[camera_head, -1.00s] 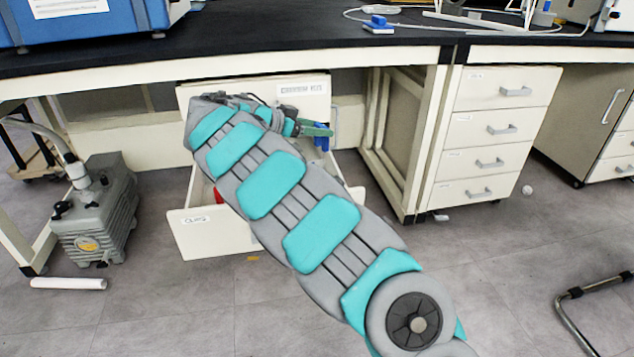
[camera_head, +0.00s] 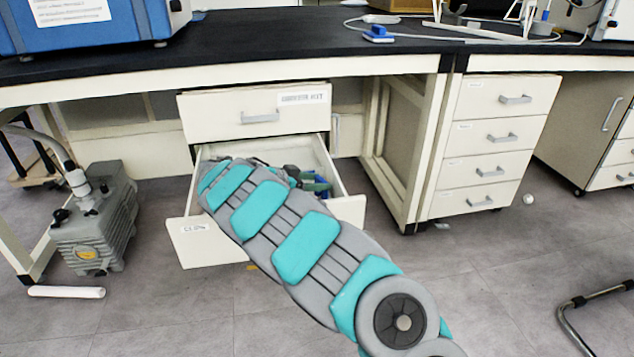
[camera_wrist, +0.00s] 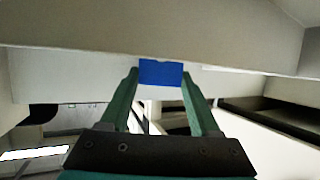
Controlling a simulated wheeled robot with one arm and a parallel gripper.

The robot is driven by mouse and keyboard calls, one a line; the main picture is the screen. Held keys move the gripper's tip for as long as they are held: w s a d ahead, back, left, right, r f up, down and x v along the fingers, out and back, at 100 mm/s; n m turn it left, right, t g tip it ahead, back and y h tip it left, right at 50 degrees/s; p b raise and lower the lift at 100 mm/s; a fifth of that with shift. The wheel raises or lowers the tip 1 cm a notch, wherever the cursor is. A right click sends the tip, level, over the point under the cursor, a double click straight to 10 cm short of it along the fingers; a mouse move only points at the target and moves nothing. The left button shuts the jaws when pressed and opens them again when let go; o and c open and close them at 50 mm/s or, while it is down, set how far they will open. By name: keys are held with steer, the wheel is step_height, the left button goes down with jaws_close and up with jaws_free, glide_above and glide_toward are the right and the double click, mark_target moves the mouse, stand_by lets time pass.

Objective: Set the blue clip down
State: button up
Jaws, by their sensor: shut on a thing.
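My gripper (camera_wrist: 160,78) is shut on the blue clip (camera_wrist: 161,72), which sits between the green fingertips in the wrist view. In the head view my gripper (camera_head: 316,184) is within the outline of the open lower drawer (camera_head: 347,208), near its right wall. Only a bit of blue shows there beside the green fingers. My arm covers much of the drawer's inside. I cannot tell whether the clip touches the drawer floor.
The closed upper drawer (camera_head: 220,115) is just above the open one. The black bench top (camera_head: 270,40) carries a blue-and-white item (camera_head: 378,35). A grey pump (camera_head: 95,220) stands on the floor at left, and a drawer cabinet (camera_head: 490,140) stands at right.

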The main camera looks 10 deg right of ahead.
steer(key=shift+f+b, duration=0.15)
steer(key=shift+b, duration=0.15)
steer(key=o, duration=1)
steer(key=shift+r+p, duration=0.3)
steer(key=shift+p, duration=0.15)
steer(key=v, duration=1.2)
steer(key=shift+d, duration=0.1)
